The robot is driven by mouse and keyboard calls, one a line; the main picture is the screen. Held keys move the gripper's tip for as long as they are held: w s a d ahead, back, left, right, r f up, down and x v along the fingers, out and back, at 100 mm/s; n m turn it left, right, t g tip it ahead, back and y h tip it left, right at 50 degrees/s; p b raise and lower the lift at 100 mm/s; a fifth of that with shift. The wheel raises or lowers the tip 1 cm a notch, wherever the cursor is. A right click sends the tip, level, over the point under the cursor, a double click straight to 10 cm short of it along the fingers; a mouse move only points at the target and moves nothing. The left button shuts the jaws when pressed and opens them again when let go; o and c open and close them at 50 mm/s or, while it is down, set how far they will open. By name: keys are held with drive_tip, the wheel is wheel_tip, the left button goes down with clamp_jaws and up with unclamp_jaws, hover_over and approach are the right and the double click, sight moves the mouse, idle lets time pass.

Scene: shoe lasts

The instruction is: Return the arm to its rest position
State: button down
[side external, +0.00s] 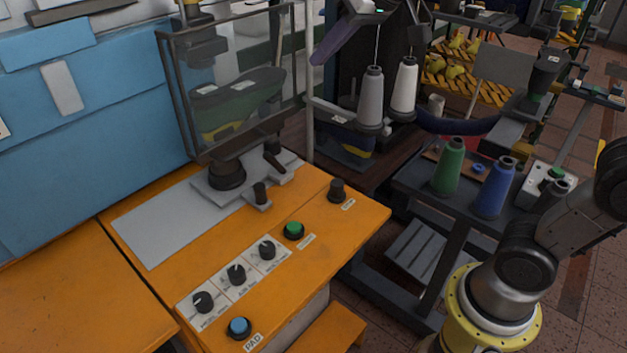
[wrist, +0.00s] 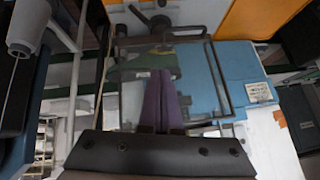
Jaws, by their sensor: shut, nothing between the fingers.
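My gripper (side external: 318,60) shows at the top middle of the side external view, with purple fingers slanting down to the left. In the wrist view my gripper (wrist: 162,78) has its two purple fingers together, with nothing held between them. The dark gripper body fills the bottom of that view. The fingers are in the air and point toward the machine's clear guard (side external: 235,85), which also shows in the wrist view (wrist: 222,80). Whether any gap separates them from the guard is hard to tell. The upper part of my arm is out of frame.
A grey thread cone (side external: 370,95) and a white one (side external: 404,85) stand below and right of my gripper. Green (side external: 449,165) and blue (side external: 495,190) cones stand on a dark table. The orange bench (side external: 350,230) has several knobs. A blue cabinet (side external: 90,130) stands left.

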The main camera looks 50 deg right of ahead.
drive_tip(key=s+d+f+g, duration=0.1)
drive_tip(key=s+d+f, duration=0.1)
drive_tip(key=s+f, duration=0.5)
drive_tip(key=s+d+f+n+g+h, duration=0.1)
drive_tip(key=s+f, duration=0.7)
drive_tip(key=s, duration=0.6)
drive_tip(key=shift+s+d, duration=0.25)
drive_tip(key=shift+d, duration=0.15)
